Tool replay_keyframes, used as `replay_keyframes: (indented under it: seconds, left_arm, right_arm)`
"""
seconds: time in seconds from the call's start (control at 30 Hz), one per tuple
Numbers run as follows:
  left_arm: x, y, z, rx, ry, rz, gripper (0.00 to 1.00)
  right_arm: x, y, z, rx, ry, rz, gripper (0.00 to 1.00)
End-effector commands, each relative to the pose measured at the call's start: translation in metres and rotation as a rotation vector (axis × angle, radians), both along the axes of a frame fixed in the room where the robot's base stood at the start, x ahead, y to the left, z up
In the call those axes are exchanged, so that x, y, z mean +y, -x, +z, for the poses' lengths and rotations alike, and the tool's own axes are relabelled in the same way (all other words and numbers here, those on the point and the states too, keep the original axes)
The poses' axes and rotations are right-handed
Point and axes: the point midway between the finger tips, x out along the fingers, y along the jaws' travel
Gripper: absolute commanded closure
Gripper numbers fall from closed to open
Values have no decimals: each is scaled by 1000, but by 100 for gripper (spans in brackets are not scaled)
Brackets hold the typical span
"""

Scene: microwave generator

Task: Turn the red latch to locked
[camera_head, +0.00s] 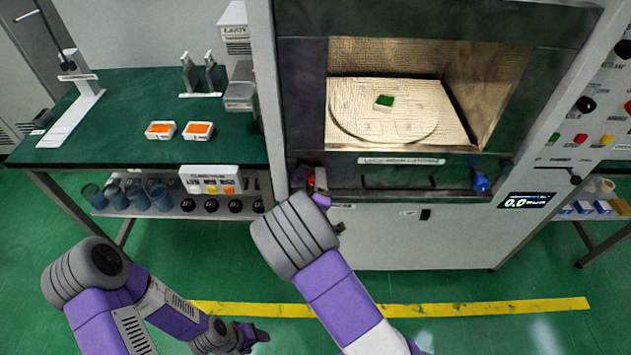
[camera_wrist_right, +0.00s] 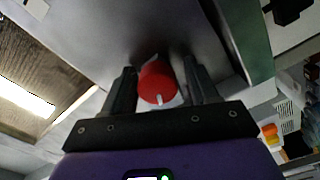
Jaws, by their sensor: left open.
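The red latch (camera_wrist_right: 156,84) is a round red knob with a small white mark, on the front of the grey microwave unit. In the head view a bit of the red latch (camera_head: 321,178) shows beside my right gripper (camera_head: 316,188), which partly hides it. In the right wrist view the knob lies between the two fingers of my right gripper (camera_wrist_right: 160,80), with little room at its sides. I cannot tell whether the fingers press on it. My left gripper (camera_head: 258,336) is open and empty, low over the floor, away from the unit.
The unit's chamber (camera_head: 490,90) is open and lit, with a small green-topped block (camera_head: 384,102) on a pale plate. A blue knob (camera_head: 480,181) sits at the right of the front. A green bench (camera_head: 100,115) with orange-filled trays stands left. The floor in front is free.

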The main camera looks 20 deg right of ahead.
Motion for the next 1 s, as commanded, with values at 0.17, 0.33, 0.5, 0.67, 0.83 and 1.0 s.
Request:
replay_keyframes:
  seconds: [0.17,0.33,0.5,0.67,0.83,1.0]
  left_arm:
    - [0,0,0,0,0,0,43]
    - [0,0,1,0,0,0,43]
    - [0,0,5,0,0,0,43]
    - [0,0,10,0,0,0,43]
    - [0,0,12,0,0,0,43]
    - [0,0,12,0,0,0,43]
  right_arm:
    - [-1,0,1,-3,1,-3,34]
    - [-1,1,1,-3,1,-4,34]
    - [5,21,2,0,2,-3,34]
    - [13,47,2,0,3,-1,34]
    - [19,67,1,0,1,-1,34]
    - [20,73,1,-3,2,-3,34]
